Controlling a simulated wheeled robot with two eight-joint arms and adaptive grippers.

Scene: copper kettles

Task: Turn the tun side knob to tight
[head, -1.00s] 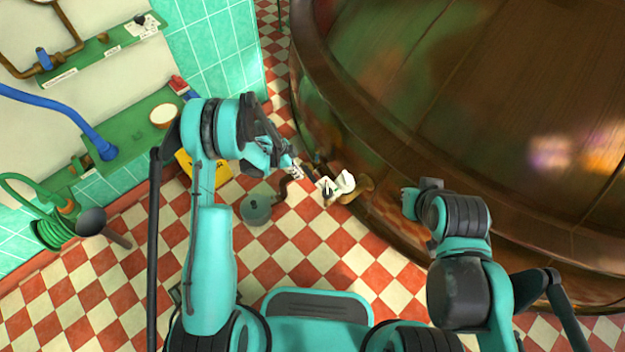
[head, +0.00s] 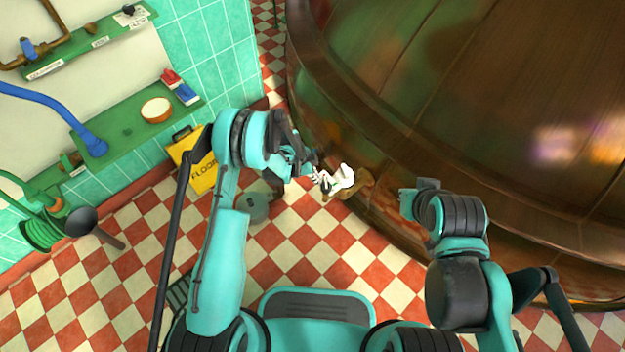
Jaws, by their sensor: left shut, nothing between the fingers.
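The tun (head: 440,130) is a huge copper-brown vessel that fills the upper right of the head view. A small white knob (head: 345,177) sits low at its side, by a brass-coloured fitting (head: 362,184). My left gripper (head: 318,176) is shut and empty, just left of the white knob. Whether its tips touch the knob is too small to tell. The knob's marking cannot be read.
A yellow floor sign (head: 200,172) stands behind my left arm, and a grey-green round object (head: 254,207) is on the floor. Green shelves with a bowl (head: 157,110) and a blue hose (head: 50,110) line the left wall. The checkered floor in front is mostly clear.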

